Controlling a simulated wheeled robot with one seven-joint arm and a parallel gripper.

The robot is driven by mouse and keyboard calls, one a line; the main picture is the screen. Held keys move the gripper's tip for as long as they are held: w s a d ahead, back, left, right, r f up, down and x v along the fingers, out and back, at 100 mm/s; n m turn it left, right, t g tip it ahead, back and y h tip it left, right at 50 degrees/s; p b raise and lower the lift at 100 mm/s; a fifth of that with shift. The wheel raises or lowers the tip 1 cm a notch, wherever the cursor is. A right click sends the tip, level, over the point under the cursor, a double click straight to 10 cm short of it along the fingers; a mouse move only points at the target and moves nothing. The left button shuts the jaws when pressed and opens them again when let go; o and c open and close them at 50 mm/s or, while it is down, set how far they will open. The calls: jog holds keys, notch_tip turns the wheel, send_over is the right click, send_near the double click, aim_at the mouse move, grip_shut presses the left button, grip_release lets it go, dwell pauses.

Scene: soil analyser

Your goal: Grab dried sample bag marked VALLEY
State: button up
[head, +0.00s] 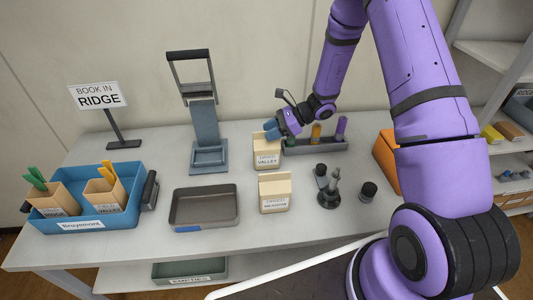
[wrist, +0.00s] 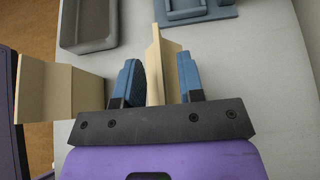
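In the wrist view the blue fingers of my gripper (wrist: 161,82) stand either side of the bag's thin top (wrist: 164,55).
A blue bin (head: 130,216) at left holds two labelled bags, one also reading VALLEY. A grey tray (head: 205,222) lies empty mid-table. A grey-blue stand (head: 207,130) is behind it. The grey rack (head: 325,147), dark-based instrument (head: 329,190) and orange box (head: 386,152) are to the right.

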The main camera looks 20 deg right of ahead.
grip_shut()
dwell(1.3)
